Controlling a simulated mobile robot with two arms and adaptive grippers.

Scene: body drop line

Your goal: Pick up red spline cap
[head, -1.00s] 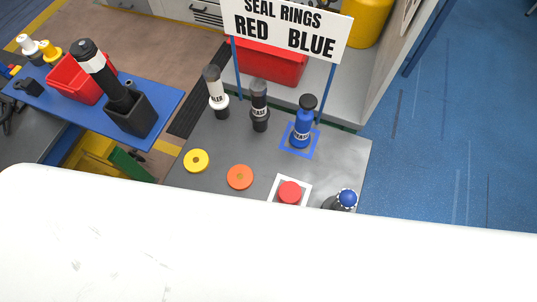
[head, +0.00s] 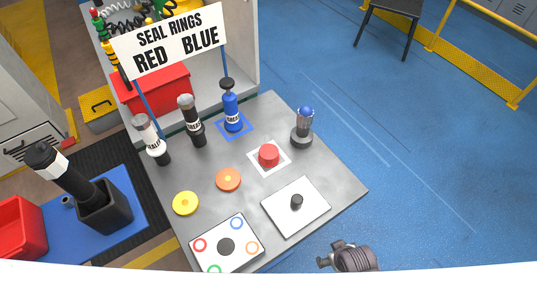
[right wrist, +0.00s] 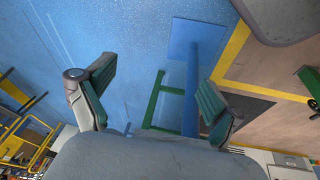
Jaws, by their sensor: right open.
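The red spline cap (head: 268,154), a short red cylinder, stands on a white-bordered square on the grey table (head: 335,185). My right gripper (head: 330,255) shows at the bottom of the head view, off the table's near right edge and well away from the cap. In the right wrist view its two fingers (right wrist: 155,85) are spread with nothing between them. The cap does not show in that view. My left gripper is not in view.
Around the cap stand an orange disc (head: 228,180), a blue-topped post (head: 302,130), a blue bottle (head: 232,110) and a white plate with a black knob (head: 296,202). A yellow disc (head: 185,203) lies further left. A sign (head: 170,42) rises behind.

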